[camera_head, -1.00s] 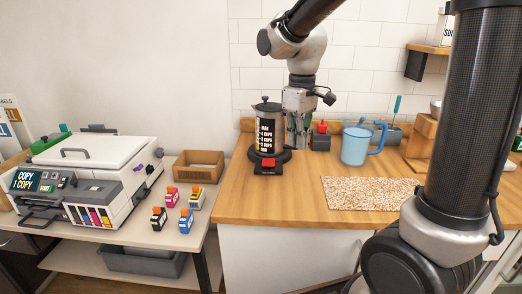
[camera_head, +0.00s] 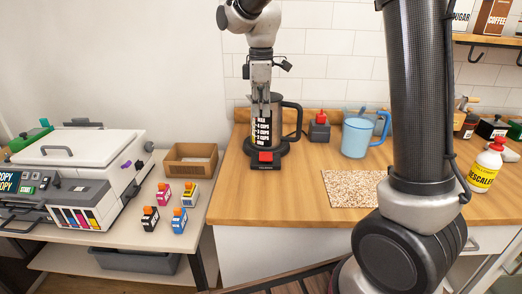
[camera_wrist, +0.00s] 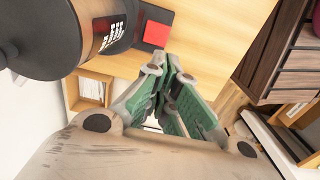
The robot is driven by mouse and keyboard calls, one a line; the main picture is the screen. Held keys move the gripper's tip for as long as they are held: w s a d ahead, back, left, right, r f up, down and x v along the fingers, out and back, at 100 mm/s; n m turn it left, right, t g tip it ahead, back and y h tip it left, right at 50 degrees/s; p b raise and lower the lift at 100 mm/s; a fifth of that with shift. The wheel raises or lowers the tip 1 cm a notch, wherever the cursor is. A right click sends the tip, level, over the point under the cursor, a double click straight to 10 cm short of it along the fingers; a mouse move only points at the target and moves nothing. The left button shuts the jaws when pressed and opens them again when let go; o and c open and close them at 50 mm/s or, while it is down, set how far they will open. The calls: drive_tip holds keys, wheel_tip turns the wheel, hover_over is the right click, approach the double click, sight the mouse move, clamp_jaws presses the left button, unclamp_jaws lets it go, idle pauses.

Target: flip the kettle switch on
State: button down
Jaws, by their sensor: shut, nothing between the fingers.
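The kettle (camera_head: 281,108) is steel and black with a cup scale on its front. It stands upright on a round black base at the left of the wooden counter. The red switch (camera_head: 265,156) sits at the front of that base and also shows in the wrist view (camera_wrist: 156,33). My gripper (camera_head: 261,112) is shut and empty, pointing down in front of the kettle and above the switch in the head view. In the wrist view my green-padded fingers (camera_wrist: 180,100) are apart from the switch. I cannot tell whether the switch is on or off.
A blue jug (camera_head: 356,137) and a red-topped dark container (camera_head: 319,129) stand right of the kettle. A speckled mat (camera_head: 352,188) lies on the counter (camera_head: 290,192). A printer (camera_head: 80,175) and small cartridges stand on the lower table at left.

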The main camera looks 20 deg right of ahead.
sight(261, 158)
wheel_tip(261, 158, down, 14)
drive_tip(key=shift+r, duration=0.1)
idle(0.4)
drive_tip(key=shift+s+f, duration=0.25)
drive_tip(key=shift+f, duration=0.4)
drive_tip(key=shift+r, duration=0.15)
drive_tip(key=shift+w+r, duration=0.1)
drive_tip(key=shift+r, duration=0.7)
